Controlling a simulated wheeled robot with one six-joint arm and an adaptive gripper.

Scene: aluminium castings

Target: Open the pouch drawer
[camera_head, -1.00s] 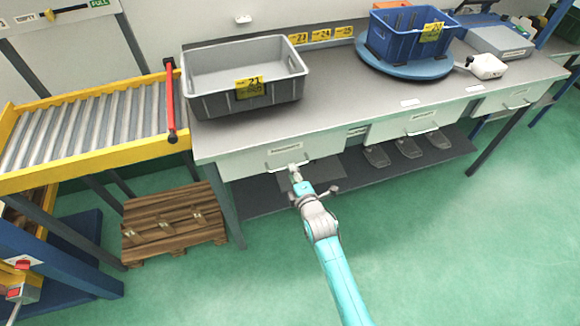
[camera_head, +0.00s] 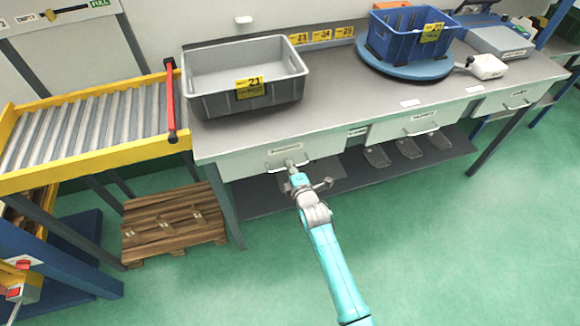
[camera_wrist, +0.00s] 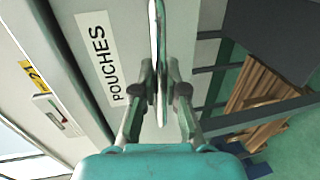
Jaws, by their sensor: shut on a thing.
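The pouch drawer (camera_head: 240,162) is the left one under the workbench top and looks shut in the head view. Its white front carries a label reading POUCHES, readable in the wrist view (camera_wrist: 96,50). A thin bar handle (camera_wrist: 157,25) stands out from the front and runs between my fingers. My gripper (camera_wrist: 160,85) is shut on this handle. In the head view my gripper (camera_head: 291,166) is at the drawer's front, coming from below, and it partly hides the handle.
A grey bin (camera_head: 245,77) stands on the bench above the drawer. A blue crate (camera_head: 395,45) sits on a round blue turntable (camera_head: 405,69). A wooden pallet (camera_head: 173,225) lies at lower left, below the roller conveyor (camera_head: 85,128). The green floor (camera_head: 440,240) before the bench is clear.

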